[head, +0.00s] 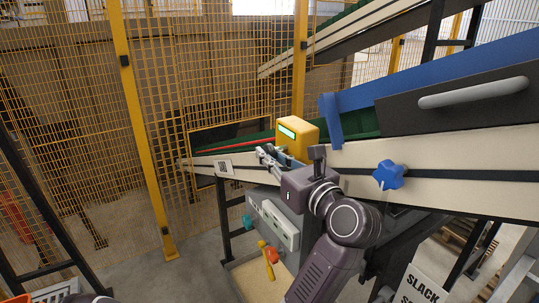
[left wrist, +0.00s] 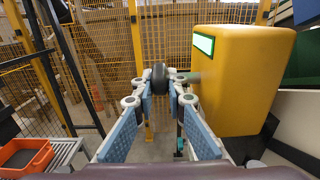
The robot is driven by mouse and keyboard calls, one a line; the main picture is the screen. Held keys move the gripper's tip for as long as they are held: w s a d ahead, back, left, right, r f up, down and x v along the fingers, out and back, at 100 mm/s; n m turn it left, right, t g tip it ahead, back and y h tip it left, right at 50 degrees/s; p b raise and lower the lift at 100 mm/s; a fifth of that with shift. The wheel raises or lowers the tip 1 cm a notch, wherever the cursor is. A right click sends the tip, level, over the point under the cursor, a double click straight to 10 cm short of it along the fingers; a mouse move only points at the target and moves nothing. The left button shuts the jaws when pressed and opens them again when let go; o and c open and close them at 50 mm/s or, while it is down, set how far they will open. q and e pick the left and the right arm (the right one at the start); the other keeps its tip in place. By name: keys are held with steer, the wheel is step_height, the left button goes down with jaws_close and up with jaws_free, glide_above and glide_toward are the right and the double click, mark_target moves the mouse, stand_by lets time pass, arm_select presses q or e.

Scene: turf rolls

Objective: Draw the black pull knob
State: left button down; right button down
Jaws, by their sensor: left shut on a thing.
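The black pull knob (left wrist: 159,76) shows in the left wrist view, round and dark, on the left side of a yellow box (left wrist: 240,85) with a green display. A short stem appears to run from the knob toward the box. My left gripper (left wrist: 158,88) is shut on the knob, with one blue-padded finger on each side of it. In the head view the same gripper (head: 266,155) is at the left of the yellow box (head: 297,139), and the knob is too small to make out there. My right gripper is not in view.
The sloping conveyor (head: 455,185) carries a blue star knob (head: 389,175). Below the gripper are a grey control box (head: 275,222) and a red-and-yellow lever (head: 270,254). A yellow mesh fence (head: 75,110) stands behind. An orange crate (left wrist: 25,157) lies low at left.

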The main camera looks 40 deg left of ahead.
arm_select(q)
steer(key=shift+s+a+b, duration=0.25)
steer(key=shift+s+b, duration=0.4)
steer(key=shift+s, duration=0.1)
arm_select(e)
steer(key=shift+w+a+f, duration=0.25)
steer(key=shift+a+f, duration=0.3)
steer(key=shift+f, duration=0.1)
arm_select(q)
steer(key=c, duration=2.1)
jaws_free()
steer(key=shift+o, duration=0.8)
steer(key=shift+s, duration=0.15)
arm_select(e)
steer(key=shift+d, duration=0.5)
arm_select(q)
step_height(320, 180, up, 10)
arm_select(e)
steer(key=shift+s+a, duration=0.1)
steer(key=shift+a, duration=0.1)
